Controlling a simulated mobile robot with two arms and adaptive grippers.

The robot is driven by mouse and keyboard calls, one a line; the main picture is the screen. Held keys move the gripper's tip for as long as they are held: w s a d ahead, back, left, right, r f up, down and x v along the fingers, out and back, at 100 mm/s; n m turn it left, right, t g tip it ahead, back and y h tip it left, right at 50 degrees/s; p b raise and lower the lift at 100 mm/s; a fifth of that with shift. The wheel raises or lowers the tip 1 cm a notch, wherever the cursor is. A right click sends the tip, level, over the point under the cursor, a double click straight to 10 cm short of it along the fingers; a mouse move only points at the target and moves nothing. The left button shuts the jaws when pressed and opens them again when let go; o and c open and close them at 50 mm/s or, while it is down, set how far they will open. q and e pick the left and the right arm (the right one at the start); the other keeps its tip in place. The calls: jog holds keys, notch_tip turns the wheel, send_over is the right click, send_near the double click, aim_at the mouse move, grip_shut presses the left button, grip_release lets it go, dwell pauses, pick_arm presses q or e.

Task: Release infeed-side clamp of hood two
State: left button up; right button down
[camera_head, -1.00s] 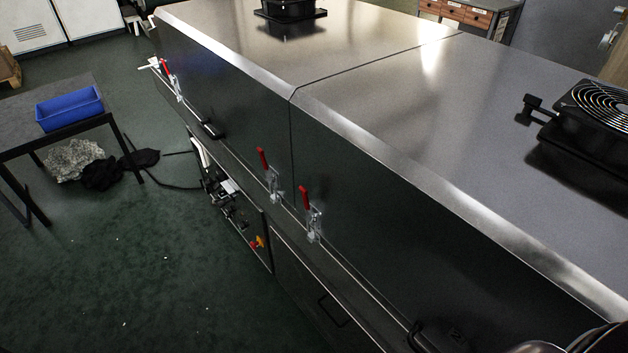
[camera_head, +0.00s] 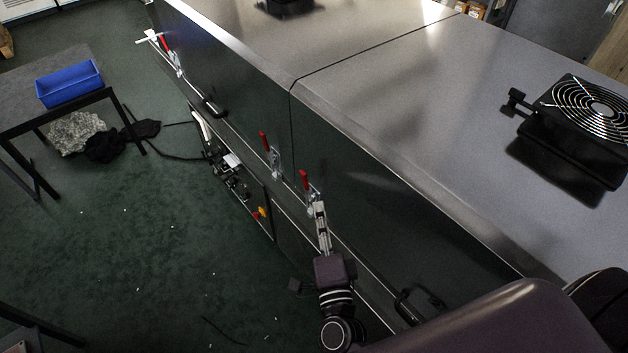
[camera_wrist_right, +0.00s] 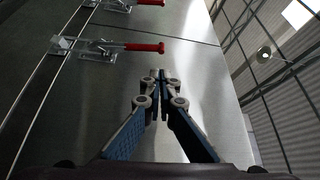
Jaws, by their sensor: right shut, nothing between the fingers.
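Two hood panels meet at a seam. The clamp (camera_head: 306,182) on the nearer hood (camera_head: 390,205), just right of the seam, has a red handle standing up. It also shows in the right wrist view (camera_wrist_right: 142,47). A second red-handled clamp (camera_head: 266,145) sits just left of the seam on the farther hood (camera_head: 232,85). A third clamp (camera_head: 168,48) is at that hood's far end. My right gripper (camera_head: 319,208) is shut and empty, close below the nearer clamp in the head view; its fingertips (camera_wrist_right: 158,76) appear apart from the handle. My left gripper is out of view.
A black hood handle (camera_head: 418,303) sits right of my right wrist. A fan (camera_head: 590,105) stands on the nearer hood's top. A table with a blue bin (camera_head: 69,84) stands at left. Green floor lies open between table and dryer.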

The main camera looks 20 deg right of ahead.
aim_at(306, 186)
jog(key=shift+w+d+r+p, duration=0.1)
jog(key=shift+w+d+p, duration=0.3)
jog(key=shift+w, duration=1.25)
jog(key=shift+w+d+r+p, duration=0.2)
jog(key=shift+w+p, duration=0.4)
jog(key=shift+w, duration=1)
jog(key=shift+w+d+r+p, duration=0.1)
jog(key=shift+w+d+p, duration=0.3)
jog(key=shift+w, duration=1.25)
jog(key=shift+a+f, duration=0.1)
jog(key=shift+a, duration=0.05)
